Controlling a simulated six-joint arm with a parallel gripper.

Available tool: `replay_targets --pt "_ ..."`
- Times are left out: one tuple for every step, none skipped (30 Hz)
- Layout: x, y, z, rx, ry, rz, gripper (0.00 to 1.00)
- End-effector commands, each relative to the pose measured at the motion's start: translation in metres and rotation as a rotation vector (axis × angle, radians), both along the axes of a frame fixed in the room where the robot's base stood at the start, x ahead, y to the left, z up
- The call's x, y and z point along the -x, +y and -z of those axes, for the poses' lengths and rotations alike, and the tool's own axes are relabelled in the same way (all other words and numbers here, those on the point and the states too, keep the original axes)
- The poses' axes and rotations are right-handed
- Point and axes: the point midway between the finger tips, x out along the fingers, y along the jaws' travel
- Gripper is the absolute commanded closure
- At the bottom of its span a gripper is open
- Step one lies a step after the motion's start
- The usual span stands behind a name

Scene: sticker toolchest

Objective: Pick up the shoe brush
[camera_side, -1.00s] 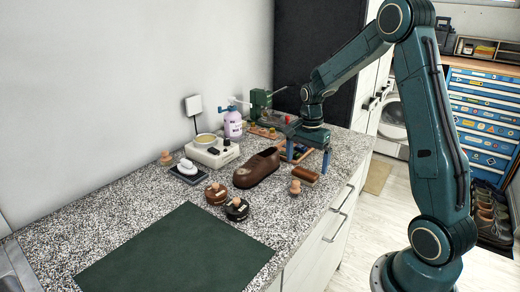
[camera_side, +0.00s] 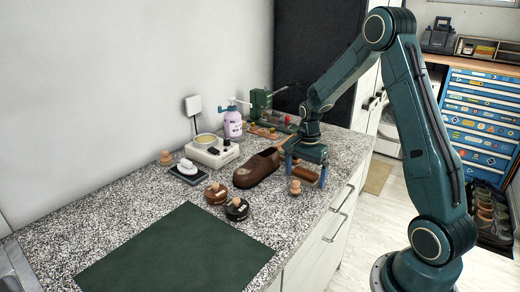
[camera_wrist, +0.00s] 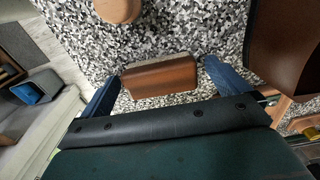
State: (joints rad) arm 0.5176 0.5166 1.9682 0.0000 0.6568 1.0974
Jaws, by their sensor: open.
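The shoe brush (camera_side: 306,174) is a brown wooden block with a pale bristle edge, lying on the speckled counter near its front edge. In the wrist view the brush (camera_wrist: 158,80) lies between my blue fingertips, with a gap at each end. My gripper (camera_side: 305,178) is open and empty, pointing down over the brush. Its fingers stand on either side of it; the wrist view also shows the gripper (camera_wrist: 160,76). The side view partly hides the brush behind the fingers, and I cannot tell the exact fingertip height.
A brown shoe (camera_side: 256,168) stands close to the left of my gripper. A small wooden knob (camera_side: 295,187) stands just in front of the brush. Two round tins, brown (camera_side: 216,194) and dark (camera_side: 237,209), sit nearer the green mat (camera_side: 175,252). The counter edge is close on the right.

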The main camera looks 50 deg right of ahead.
Motion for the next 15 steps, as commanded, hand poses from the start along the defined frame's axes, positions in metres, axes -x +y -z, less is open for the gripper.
replay_targets --pt "-0.0001 0.0000 -0.0002 0.000 0.000 0.000 0.00" --pt "-0.0001 0.0000 -0.0002 0.000 0.000 0.000 0.04" --pt "-0.0001 0.0000 -0.0002 0.000 0.000 0.000 0.12" --pt "-0.0001 -0.0001 -0.0002 0.000 0.000 0.000 0.18" --pt "-0.0001 0.0000 -0.0002 0.000 0.000 0.000 0.24" --pt "-0.0001 0.0000 -0.0002 0.000 0.000 0.000 0.31" --pt "-0.0001 0.0000 -0.0002 0.000 0.000 0.000 0.37" --pt "-0.0001 -0.0001 -0.0002 0.000 0.000 0.000 0.43" --pt "-0.0001 -0.0001 -0.0002 0.000 0.000 0.000 0.49" --pt "-0.0001 -0.0001 -0.0003 0.000 0.000 0.000 0.49" --pt "-0.0001 -0.0001 -0.0003 0.000 0.000 0.000 0.49" --pt "-0.0001 -0.0001 -0.0003 0.000 0.000 0.000 0.49" --pt "-0.0001 -0.0001 -0.0003 0.000 0.000 0.000 0.49" --pt "-0.0002 -0.0001 -0.0003 0.000 0.000 0.000 0.49" --pt "-0.0002 -0.0001 -0.0004 0.000 0.000 0.000 0.49"
